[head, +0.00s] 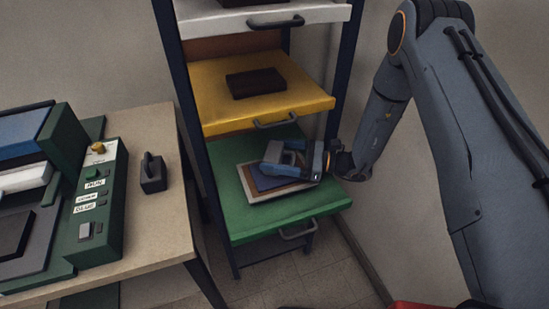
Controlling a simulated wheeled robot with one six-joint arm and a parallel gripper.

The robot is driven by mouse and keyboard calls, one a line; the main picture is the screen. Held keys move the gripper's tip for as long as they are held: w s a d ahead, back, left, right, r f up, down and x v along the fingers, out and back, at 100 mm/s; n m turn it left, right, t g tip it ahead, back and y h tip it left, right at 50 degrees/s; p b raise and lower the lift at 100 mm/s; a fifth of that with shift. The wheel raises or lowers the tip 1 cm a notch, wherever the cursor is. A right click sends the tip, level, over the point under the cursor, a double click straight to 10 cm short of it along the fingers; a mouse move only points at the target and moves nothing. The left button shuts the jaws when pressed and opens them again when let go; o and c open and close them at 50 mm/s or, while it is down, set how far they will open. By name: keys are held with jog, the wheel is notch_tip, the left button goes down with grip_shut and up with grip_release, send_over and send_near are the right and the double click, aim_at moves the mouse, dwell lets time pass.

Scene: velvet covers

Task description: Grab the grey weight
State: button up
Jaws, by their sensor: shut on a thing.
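A grey weight (289,146) is on the stack of covers on the green drawer (250,222). It is partly hidden by my gripper (283,157), which reaches in from the right and is shut on it. The stack beneath has a blue sheet (258,180), a brown sheet and a pale board (262,197). I cannot tell whether the weight touches the stack or is just above it. A second, darker weight with a handle (152,177) stands on the table at left, apart from my gripper.
A yellow drawer (215,105) with a dark block (256,84) is above the green one, and a white drawer (300,14) is higher still. Dark rack posts (190,110) flank them. A green machine (100,215) stands on the table (160,225). A wall is close at right.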

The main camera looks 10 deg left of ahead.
jog(key=shift+w+r, duration=0.1)
jog(key=shift+r, duration=0.15)
